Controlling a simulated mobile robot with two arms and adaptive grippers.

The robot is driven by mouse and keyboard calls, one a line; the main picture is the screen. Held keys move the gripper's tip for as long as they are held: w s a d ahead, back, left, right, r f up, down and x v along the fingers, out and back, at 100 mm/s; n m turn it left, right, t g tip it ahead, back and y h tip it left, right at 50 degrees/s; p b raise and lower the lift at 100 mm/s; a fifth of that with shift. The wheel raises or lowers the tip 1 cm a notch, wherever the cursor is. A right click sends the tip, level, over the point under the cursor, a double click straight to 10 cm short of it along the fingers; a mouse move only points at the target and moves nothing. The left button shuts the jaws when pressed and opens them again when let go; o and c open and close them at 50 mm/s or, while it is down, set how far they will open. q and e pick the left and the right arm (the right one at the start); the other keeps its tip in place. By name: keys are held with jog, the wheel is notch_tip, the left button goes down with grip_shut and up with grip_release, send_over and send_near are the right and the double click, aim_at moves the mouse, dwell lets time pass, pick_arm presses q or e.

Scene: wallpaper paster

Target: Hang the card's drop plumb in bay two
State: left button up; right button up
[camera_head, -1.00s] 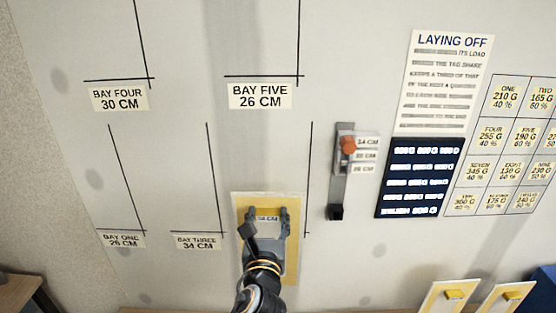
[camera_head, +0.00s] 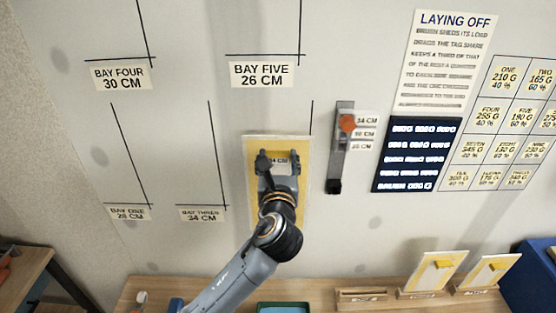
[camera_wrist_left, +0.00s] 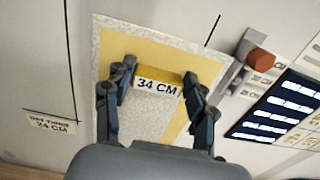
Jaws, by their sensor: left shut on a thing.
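The drop (camera_head: 302,185) is a pale speckled panel with yellow bands, held up at the wall right of bay three. My left gripper (camera_head: 279,160) is shut on its yellow grip block, tagged 34 CM (camera_wrist_left: 158,87). The drop's top edge is above the gripper; the arm hides much of its lower part. A black plumb line (camera_head: 312,116) runs down to the drop's upper right corner; its lower part and any bay two label are hidden. I cannot tell whether the drop touches the wall or hangs plumb. My right gripper is out of view.
An upright slider with an orange knob (camera_head: 347,123) is just right of the drop. Beyond it are the laying off card (camera_head: 446,60), a dark screen (camera_head: 416,155) and a grid chart (camera_head: 505,130). Two more yellow-edged panels (camera_head: 434,273) stand on the bench (camera_head: 340,285) below.

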aim_at(278, 150)
pick_arm(q)
jog(key=w, duration=0.6)
jog(key=shift+w, duration=0.95)
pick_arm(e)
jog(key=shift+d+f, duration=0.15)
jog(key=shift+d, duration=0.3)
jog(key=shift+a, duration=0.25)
pick_arm(q)
jog(key=shift+w+b, duration=0.45)
jog(key=shift+w, duration=1)
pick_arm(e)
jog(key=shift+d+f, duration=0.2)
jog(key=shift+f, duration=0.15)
pick_arm(q)
jog(key=shift+p, duration=0.3)
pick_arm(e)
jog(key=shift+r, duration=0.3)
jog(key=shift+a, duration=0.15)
pick_arm(q)
jog(key=o, duration=1.3)
jog(key=shift+c, duration=0.2)
jog(key=shift+f, duration=0.1)
